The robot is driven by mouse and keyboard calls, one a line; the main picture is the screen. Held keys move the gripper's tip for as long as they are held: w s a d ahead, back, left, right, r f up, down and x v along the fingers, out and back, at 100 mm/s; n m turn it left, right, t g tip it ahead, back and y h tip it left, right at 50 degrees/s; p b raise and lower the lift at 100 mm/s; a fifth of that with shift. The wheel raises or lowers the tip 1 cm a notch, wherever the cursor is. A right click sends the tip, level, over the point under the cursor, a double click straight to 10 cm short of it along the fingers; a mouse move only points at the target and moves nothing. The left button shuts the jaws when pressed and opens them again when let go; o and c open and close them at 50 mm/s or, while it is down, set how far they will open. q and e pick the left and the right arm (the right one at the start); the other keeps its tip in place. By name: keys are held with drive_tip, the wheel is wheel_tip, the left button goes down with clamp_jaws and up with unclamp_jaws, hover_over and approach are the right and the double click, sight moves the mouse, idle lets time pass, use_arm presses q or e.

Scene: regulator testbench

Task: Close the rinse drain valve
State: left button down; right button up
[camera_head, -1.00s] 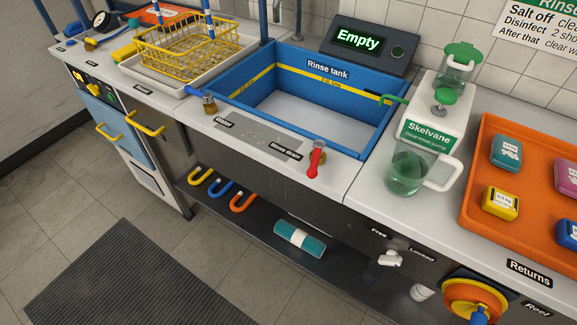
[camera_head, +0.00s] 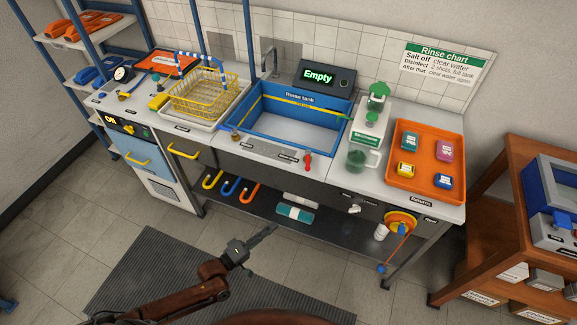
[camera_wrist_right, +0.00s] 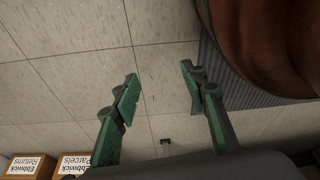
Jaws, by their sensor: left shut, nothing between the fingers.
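The rinse drain valve has a red handle (camera_head: 307,161) on the counter's front ledge, beside a dark label strip (camera_head: 288,157). The handle points toward the counter's front edge. The blue rinse tank (camera_head: 263,122) stands behind it, and the display (camera_head: 318,76) reads "Empty". My left gripper (camera_head: 264,236) is shut and empty, over the floor in front of the bench, below and left of the red handle and well apart from it. My right gripper (camera_wrist_right: 160,78) is open and empty above the tiled floor in the right wrist view; the valve is not in that view.
A green-labelled pump (camera_head: 369,130), a jug (camera_head: 359,159) and an orange tray (camera_head: 424,186) stand right. A lower shelf (camera_head: 330,225) holds hooks and rolls. A wooden unit (camera_head: 508,205) is far right.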

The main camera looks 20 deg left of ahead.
sight(308, 161)
use_arm(q)
drive_tip(key=w+a+r+n+p, duration=0.2)
drive_tip(key=r+p, duration=0.1)
drive_tip(key=r, duration=0.5)
drive_tip(key=w+a+r+n+t+p, duration=0.1)
drive_tip(key=w+a+r+p, duration=0.1)
drive_tip(key=r, duration=0.6)
drive_tip(key=shift+w+a+n+p, duration=0.15)
drive_tip(key=shift+w+n+p, duration=0.25)
drive_tip(key=shift+w+p, duration=0.6)
use_arm(e)
drive_tip(key=s+d+r+g, duration=0.1)
drive_tip(key=s+r+g, duration=0.1)
drive_tip(key=s+r, duration=0.3)
drive_tip(key=s, duration=0.3)
drive_tip(key=shift+s+r+g, duration=0.2)
drive_tip(key=shift+s+g, duration=0.05)
drive_tip(key=shift+g, duration=0.15)
use_arm(q)
drive_tip(key=shift+s, duration=0.25)
